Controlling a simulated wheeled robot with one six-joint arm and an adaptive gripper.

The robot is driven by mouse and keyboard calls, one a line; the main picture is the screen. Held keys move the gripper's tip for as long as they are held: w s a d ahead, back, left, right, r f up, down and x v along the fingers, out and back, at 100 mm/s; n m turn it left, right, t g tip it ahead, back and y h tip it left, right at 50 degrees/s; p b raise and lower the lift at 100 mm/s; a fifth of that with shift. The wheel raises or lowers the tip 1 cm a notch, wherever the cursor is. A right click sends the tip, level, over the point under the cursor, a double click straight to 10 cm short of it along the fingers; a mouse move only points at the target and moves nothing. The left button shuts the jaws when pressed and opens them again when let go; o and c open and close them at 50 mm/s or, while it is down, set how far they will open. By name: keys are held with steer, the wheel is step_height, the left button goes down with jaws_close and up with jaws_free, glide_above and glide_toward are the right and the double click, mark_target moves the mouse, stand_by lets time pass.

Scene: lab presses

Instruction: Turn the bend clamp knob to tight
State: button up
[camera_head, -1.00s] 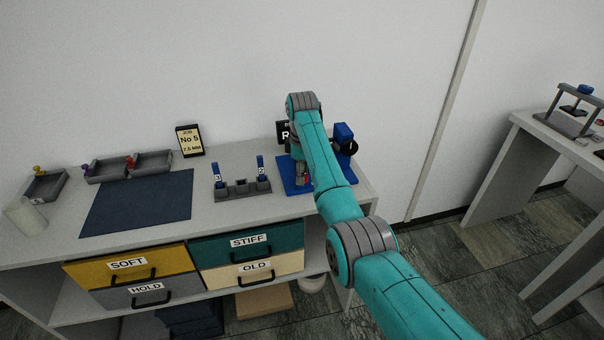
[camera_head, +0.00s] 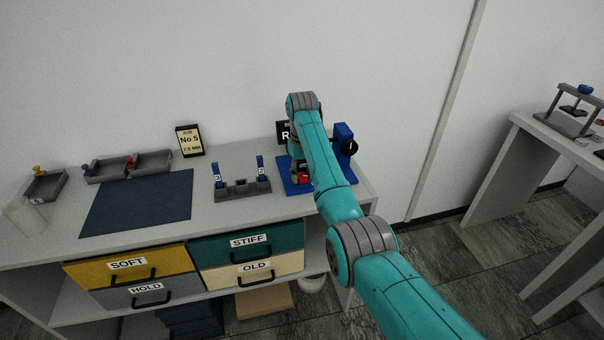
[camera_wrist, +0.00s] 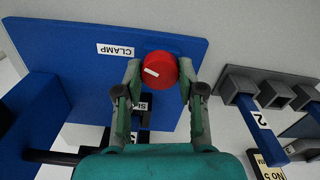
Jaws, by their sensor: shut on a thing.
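The bend clamp knob (camera_wrist: 160,68) is round and red with a white pointer mark, and sits on a blue base plate (camera_wrist: 80,50). A white label reading CLAMP (camera_wrist: 115,50) lies beside it, upside down in the wrist view. The pointer mark is on the label side of the knob. My gripper (camera_wrist: 160,72) is closed around the knob, one finger on each side. In the head view the knob (camera_head: 304,178) shows as a small red patch beside my arm, which hides much of the blue base plate (camera_head: 290,187).
A blue post with a black knob (camera_head: 350,147) stands on the right. A grey rack (camera_head: 243,190) with blue pieces marked 3 and 2 is to the left. A job card (camera_head: 189,141) stands behind. A dark mat (camera_head: 137,203) lies farther left, with grey trays (camera_head: 130,166) behind it.

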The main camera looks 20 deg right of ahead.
mark_target(302, 175)
steer(key=m, duration=0.5)
steer(key=shift+m, duration=0.3)
steer(key=m, duration=0.5)
steer(key=shift+m, duration=0.6)
steer(key=o, duration=1.1)
steer(key=shift+o, duration=0.2)
steer(key=shift+r, duration=3.75)
